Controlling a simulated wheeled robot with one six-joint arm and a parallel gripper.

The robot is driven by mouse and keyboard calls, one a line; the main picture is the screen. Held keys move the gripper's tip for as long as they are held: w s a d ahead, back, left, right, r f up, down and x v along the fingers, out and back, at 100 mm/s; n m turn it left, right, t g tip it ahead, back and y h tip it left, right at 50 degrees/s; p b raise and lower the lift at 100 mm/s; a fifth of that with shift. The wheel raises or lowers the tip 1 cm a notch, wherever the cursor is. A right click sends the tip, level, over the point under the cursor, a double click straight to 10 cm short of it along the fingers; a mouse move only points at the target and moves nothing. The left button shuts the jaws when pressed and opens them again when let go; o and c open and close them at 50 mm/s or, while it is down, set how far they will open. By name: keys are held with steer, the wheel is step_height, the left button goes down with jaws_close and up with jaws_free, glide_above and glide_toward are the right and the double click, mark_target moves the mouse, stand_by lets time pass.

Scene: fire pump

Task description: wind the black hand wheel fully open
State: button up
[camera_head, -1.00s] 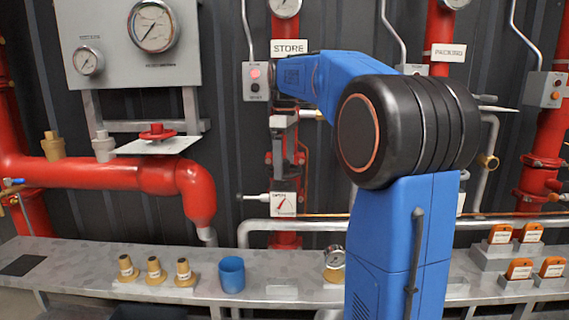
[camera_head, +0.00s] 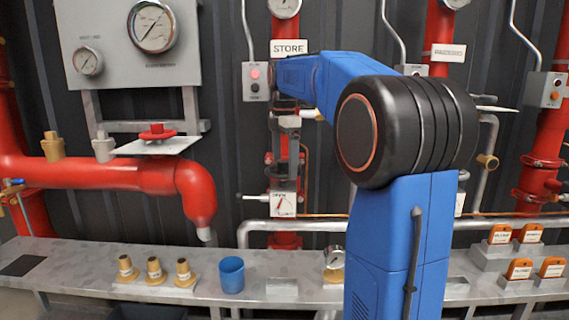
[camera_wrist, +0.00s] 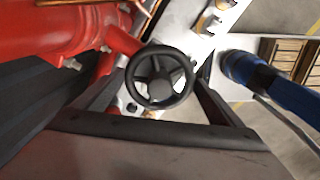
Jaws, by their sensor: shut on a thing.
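The black hand wheel (camera_wrist: 160,78) is in the middle of the wrist view, a spoked ring with a round hub, seen nearly face on. My gripper (camera_wrist: 162,84) has one dark finger on each side of the wheel and is shut on it. The contact with the rim is hard to make out. In the head view I cannot pick out the wheel; my blue arm stands in front of that area. A small white indicator plate (camera_head: 283,204) with a red pointer sits on the red pipe below the STORE sign (camera_head: 290,47).
Left are a red pipe (camera_head: 100,176) and a gauge panel (camera_head: 130,45). The grey bench (camera_head: 60,255) carries brass fittings (camera_head: 155,271), a blue cup (camera_head: 231,275), a small gauge (camera_head: 335,264) and orange blocks (camera_head: 520,269). A grey handrail (camera_head: 300,226) runs above it.

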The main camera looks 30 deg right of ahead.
steer(key=shift+n, duration=0.3)
steer(key=n, duration=0.3)
steer(key=shift+n, duration=0.4)
steer(key=n, duration=0.4)
steer(key=shift+w, duration=0.1)
steer(key=o, duration=1)
steer(key=shift+o, duration=0.2)
